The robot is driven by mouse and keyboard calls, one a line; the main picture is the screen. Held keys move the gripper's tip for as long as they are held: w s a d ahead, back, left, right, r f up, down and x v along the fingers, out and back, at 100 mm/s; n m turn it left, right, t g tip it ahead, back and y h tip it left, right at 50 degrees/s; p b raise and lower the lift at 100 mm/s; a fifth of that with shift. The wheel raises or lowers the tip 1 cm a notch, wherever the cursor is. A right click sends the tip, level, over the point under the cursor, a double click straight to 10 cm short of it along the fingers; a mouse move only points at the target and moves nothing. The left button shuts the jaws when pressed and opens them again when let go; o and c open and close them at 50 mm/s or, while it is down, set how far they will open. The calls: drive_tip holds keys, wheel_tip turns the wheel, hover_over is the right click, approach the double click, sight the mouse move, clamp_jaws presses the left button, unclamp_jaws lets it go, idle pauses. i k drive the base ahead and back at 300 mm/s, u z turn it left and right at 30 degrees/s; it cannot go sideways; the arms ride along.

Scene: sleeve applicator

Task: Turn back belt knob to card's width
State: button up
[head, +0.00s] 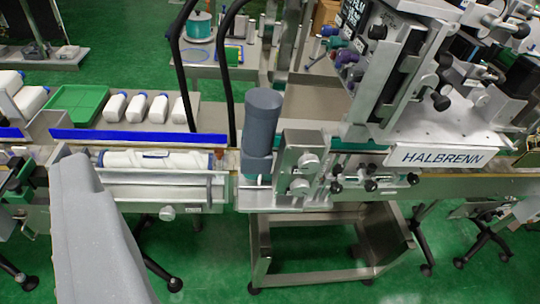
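A grey, blunt part of my gripper (95,230) fills the lower left, in front of the conveyor. Only one such piece shows, so its opening cannot be told, and no knob is seen touching it. On the machine's front are several black knobs, one at the left (336,187) and one at the right end (413,179). Silver round knobs sit on an upright metal plate (303,160). A pale round knob (167,213) is on the front of the left conveyor section. Which one is the back belt knob cannot be told. No width card can be made out.
A grey motor cylinder (263,125) stands beside the plate. White bottles (158,109) and a green tray (78,103) lie behind the blue guide rail (137,137). A white bottle-like part (160,160) lies on the conveyor. The HALBRENN panel (443,157) overhangs at right. Green floor shows in front.

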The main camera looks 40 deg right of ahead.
sight(308, 164)
drive_tip(key=z, duration=1.1)
drive_tip(key=k, duration=0.85)
drive_tip(key=u, duration=0.05)
